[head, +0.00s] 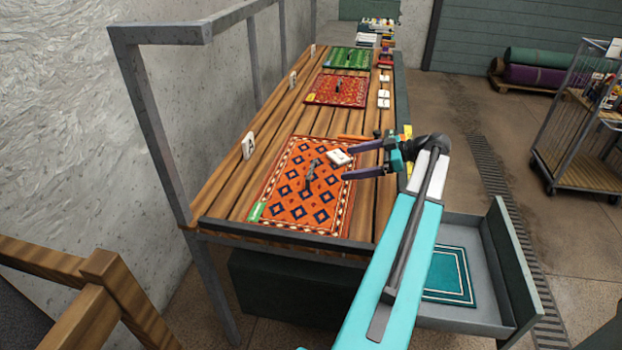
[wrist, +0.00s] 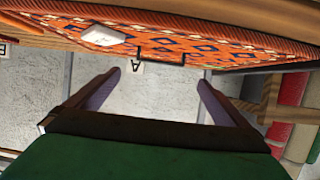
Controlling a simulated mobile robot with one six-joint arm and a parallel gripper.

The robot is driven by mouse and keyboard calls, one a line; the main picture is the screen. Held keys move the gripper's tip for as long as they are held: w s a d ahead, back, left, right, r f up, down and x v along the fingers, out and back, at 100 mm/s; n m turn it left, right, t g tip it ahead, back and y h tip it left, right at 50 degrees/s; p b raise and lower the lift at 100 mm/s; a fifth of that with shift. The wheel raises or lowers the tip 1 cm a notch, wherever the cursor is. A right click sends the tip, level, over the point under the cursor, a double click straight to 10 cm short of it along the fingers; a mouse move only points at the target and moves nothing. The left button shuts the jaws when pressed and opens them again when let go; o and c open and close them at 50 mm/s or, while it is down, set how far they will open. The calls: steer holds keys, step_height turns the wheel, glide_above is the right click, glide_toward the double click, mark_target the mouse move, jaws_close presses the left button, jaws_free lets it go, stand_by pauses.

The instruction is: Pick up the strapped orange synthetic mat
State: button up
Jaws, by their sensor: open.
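The orange mat (head: 283,182), with dark blue diamonds and a pale patterned border, lies flat on the near part of the slatted wooden table. A dark grey upright piece (head: 311,173), perhaps its strap or handle, stands at its middle. My gripper (head: 347,161) is open and empty at the mat's right edge, its two purple fingers pointing left. In the wrist view the mat (wrist: 215,45) runs across the top, beyond the open fingers of my gripper (wrist: 158,79). The exact height of the fingers above the mat is unclear.
A white block (head: 339,158) lies at the mat's right edge by my fingers. A white card marked A (head: 248,146) stands along the table's left side. A red rug (head: 322,90) and a green rug (head: 340,58) lie farther back. A metal post (head: 150,120) rises at the left.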

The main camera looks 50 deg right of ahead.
steer(key=p, duration=0.2)
glide_toward(313, 169)
steer(key=x, duration=0.3)
steer(key=shift+w+f, duration=0.2)
steer(key=shift+f, duration=0.15)
steer(key=shift+w+a, duration=0.25)
steer(key=shift+w, duration=0.1)
steer(key=shift+p+x, duration=0.95)
steer(key=shift+x, duration=1.2)
steer(key=shift+f, duration=0.1)
steer(key=c, duration=1.1)
